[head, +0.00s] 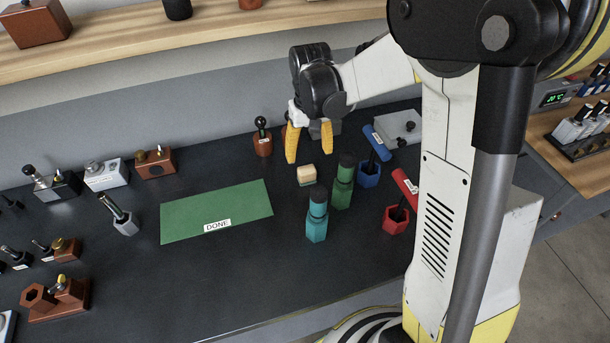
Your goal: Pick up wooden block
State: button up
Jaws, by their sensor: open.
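The wooden block (307,175) is a small pale cube with a darker green lower edge. It sits on the dark bench top, right of the green mat's far corner. My gripper (308,145) hangs above and just behind the block in the picture, with its two yellow fingers spread apart and nothing between them. The fingers look apart from the block; their exact height over it is hard to tell. The block's top and front are in clear view.
A green mat (190,228) marked DONE lies left of the block. Close on the right stand a teal holder (317,225), a green holder (341,193), a blue holder (369,175) and a red holder (394,221). A brown holder (263,145) with a black knob stands behind left.

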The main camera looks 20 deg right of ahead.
aim_at(307, 169)
notch_tip(307, 169, down, 4)
jog(key=shift+f+b, duration=0.15)
jog(key=shift+b, duration=0.55)
jog(key=f+b, duration=0.1)
jog(key=f, duration=0.2)
jog(key=w+f+b, duration=0.1)
jog(key=f, duration=0.1)
jog(key=shift+a+f+b, duration=0.15)
jog(key=shift+f+b, duration=0.05)
jog(key=shift+b, duration=0.15)
jog(key=shift+s+r, duration=0.1)
jog(key=c, duration=1.3)
